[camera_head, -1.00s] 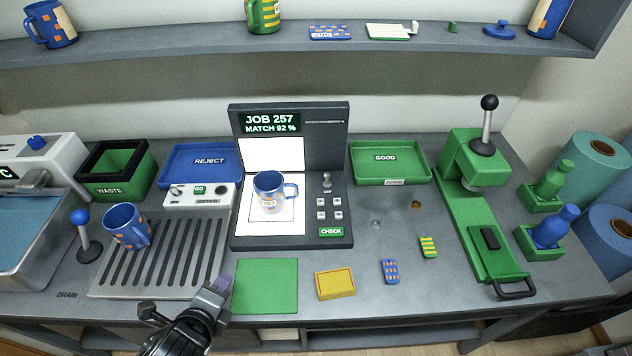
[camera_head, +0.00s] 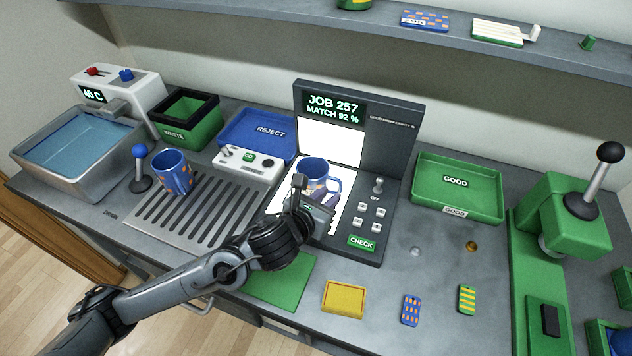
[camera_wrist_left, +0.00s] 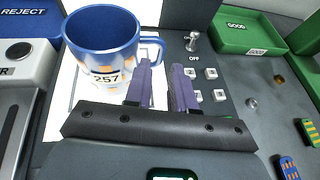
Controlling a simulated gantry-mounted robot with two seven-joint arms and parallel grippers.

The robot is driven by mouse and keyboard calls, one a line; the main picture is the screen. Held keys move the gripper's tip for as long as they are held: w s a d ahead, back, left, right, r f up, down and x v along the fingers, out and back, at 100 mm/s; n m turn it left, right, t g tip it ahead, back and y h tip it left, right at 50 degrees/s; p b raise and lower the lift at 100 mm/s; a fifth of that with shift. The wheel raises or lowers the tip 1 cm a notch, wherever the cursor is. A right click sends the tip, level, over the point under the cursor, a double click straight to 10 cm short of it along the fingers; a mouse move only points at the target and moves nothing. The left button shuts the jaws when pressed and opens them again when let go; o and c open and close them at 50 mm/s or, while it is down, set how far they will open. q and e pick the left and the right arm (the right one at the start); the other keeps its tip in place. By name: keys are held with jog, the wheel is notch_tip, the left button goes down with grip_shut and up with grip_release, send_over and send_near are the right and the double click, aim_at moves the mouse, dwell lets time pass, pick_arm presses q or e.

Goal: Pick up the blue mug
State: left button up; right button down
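A blue mug with orange patches and a white 257 label (camera_wrist_left: 103,50) stands upright on the white pad of the checking station (camera_head: 357,250). In the head view this mug (camera_head: 314,170) is partly hidden by my left gripper. My left gripper (camera_head: 312,195) is in front of it. In the left wrist view the gripper (camera_wrist_left: 162,85) shows a gap between its two fingers, with the mug's handle just beyond the left finger. I cannot tell if they touch. Another blue mug with orange squares (camera_head: 173,172) stands on the slatted drain rack (camera_head: 150,235). My right gripper is out of view.
A blue reject tray (camera_head: 238,120) and a green waste bin (camera_head: 212,130) are behind the rack. A green good tray (camera_head: 430,200) and a green press (camera_head: 575,225) stand to the right. A yellow tray (camera_head: 343,299) and two small patterned pieces lie in front.

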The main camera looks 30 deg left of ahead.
aim_at(339, 189)
pick_arm(q)
jog(key=p+x, duration=0.1)
jog(key=x, duration=0.3)
jog(key=shift+d+f+p, duration=0.1)
jog(key=shift+p, duration=0.2)
jog(key=shift+w+f, duration=0.3)
jog(key=shift+w, duration=0.3)
grip_shut()
